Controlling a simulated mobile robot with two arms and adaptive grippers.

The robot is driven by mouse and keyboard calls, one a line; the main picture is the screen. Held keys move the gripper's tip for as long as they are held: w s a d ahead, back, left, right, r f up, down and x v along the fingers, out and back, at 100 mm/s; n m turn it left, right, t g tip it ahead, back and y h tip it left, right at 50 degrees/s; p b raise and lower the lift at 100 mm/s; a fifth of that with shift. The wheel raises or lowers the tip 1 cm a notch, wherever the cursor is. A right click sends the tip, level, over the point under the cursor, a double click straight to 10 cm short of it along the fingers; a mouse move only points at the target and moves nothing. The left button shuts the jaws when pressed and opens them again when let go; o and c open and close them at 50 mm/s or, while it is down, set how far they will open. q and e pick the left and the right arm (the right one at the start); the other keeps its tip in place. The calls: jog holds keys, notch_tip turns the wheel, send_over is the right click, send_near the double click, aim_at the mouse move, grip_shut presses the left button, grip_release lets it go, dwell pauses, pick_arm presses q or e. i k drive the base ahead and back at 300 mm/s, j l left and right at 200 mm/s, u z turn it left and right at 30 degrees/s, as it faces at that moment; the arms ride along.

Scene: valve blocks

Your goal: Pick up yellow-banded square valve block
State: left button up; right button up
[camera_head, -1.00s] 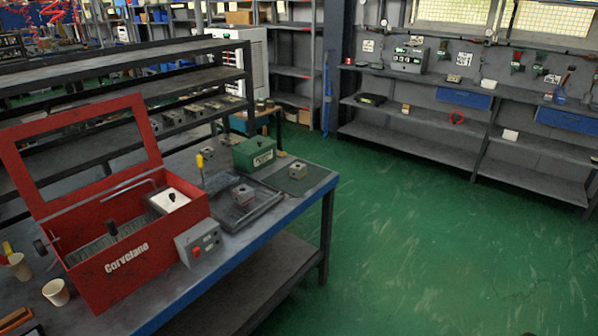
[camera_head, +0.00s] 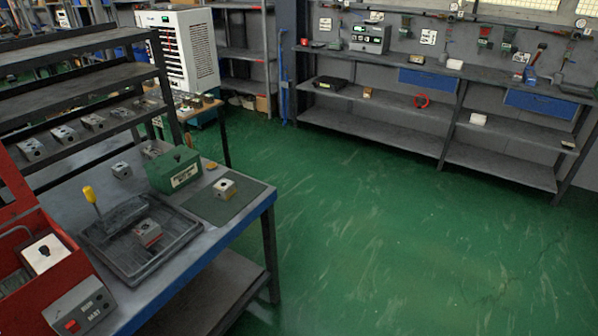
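A squarish grey valve block (camera_head: 225,189) with a dark hole on top sits on the dark mat (camera_head: 205,208) at the bench's right end; a yellow band on it is too small to confirm. Another block (camera_head: 147,233) with a reddish band sits in the black tray (camera_head: 110,272). A third grey block (camera_head: 122,170) stands on the bench behind the tray. Several more blocks stand on the shelf rack at left, including one at its near end (camera_head: 32,149); their bands are not clear. Neither of my grippers is in view.
A green box (camera_head: 174,169) stands behind the mat. A yellow-handled tool (camera_head: 90,196) rises by the tray. A red toolbox (camera_head: 35,262) and a grey control box (camera_head: 79,306) are at lower left. The green floor (camera_head: 370,240) right of the bench is clear.

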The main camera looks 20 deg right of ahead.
aim_at(224, 189)
jog(key=i+l+z, duration=0.5)
jog(key=i+z, duration=0.25)
jog(key=i+l+z, duration=0.1)
jog(key=i+z, duration=0.25)
jog(key=i+l+u, duration=0.1)
jog(key=i+u, duration=0.2)
jog(key=i, duration=0.15)
jog(key=i+l+u, duration=0.3)
jog(key=i, duration=0.15)
jog(key=i+u, duration=0.2)
jog(key=u, duration=0.25)
jog(key=i+l+u, duration=0.15)
jog(key=u, duration=0.35)
jog(key=i+l+u, duration=0.15)
jog(key=u, duration=0.3)
jog(key=i+l+u, duration=0.1)
jog(key=u, duration=0.4)
jog(key=l+u, duration=0.45)
jog(key=i+j, duration=0.05)
jog(key=j, duration=0.05)
